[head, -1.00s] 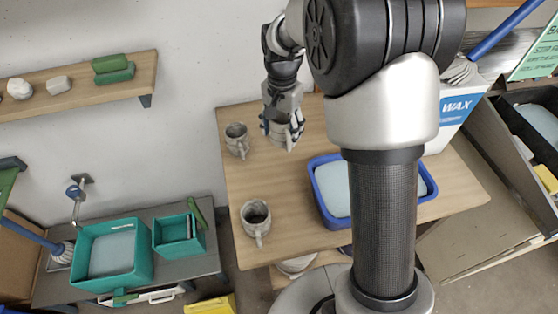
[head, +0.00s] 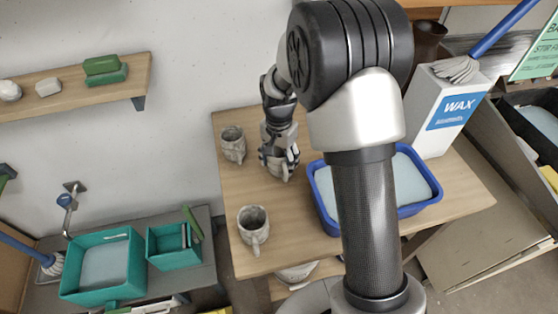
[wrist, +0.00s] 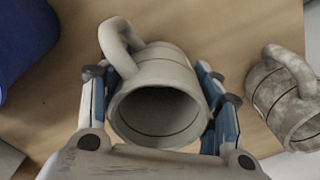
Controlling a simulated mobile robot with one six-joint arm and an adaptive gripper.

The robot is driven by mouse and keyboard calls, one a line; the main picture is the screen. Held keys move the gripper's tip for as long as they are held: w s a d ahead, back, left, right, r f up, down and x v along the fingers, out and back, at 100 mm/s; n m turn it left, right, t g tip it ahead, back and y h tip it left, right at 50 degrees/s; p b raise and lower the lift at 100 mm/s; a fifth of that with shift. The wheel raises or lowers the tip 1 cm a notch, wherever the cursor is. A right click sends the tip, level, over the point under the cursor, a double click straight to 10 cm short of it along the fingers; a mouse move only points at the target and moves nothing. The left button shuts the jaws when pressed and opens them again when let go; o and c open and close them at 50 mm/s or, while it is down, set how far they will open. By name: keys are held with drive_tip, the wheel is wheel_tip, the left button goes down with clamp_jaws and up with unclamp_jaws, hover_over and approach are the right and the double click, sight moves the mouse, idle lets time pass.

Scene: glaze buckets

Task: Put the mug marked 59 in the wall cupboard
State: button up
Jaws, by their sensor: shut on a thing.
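My gripper (head: 279,166) is over the wooden table in the head view. In the wrist view its two fingers (wrist: 160,115) are shut on a grey mug (wrist: 155,75), one on each side, with the mouth facing the camera and the handle at upper left. No number shows on this mug. I cannot tell whether it touches the table. A second, mottled grey mug (head: 232,146) stands left of my gripper and shows at the right of the wrist view (wrist: 285,95). A third mug (head: 253,228) stands near the table's front left. No wall cupboard is in view.
The wooden table (head: 290,235) also holds a blue tub (head: 432,207) and a white WAX box (head: 440,110), right of my gripper. A wall shelf (head: 70,102) with small blocks is at left. Teal bins (head: 103,265) stand on a lower bench. Bare tabletop lies between the third mug and the tub.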

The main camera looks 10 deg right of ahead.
drive_tip(key=shift+f, duration=0.15)
drive_tip(key=o, duration=1.3)
drive_tip(key=s+r+n+t+p, duration=0.1)
drive_tip(key=s+r+p, duration=0.15)
drive_tip(key=r, duration=0.75)
drive_tip(key=s+r+n+p, duration=0.1)
drive_tip(key=s+r, duration=0.3)
drive_tip(key=r, duration=0.7)
drive_tip(key=s+r+n+t, duration=0.1)
drive_tip(key=s+n, duration=0.1)
drive_tip(key=s, duration=0.5)
drive_tip(key=s+r+n+t, duration=0.1)
drive_tip(key=s+r+n, duration=0.1)
drive_tip(key=s, duration=0.5)
drive_tip(key=s+r+n+t, duration=0.1)
drive_tip(key=s+r+n, duration=0.1)
drive_tip(key=s, duration=0.5)
drive_tip(key=shift+d+n+t, duration=0.2)
drive_tip(key=shift+n+t, duration=0.1)
drive_tip(key=shift+n, duration=0.1)
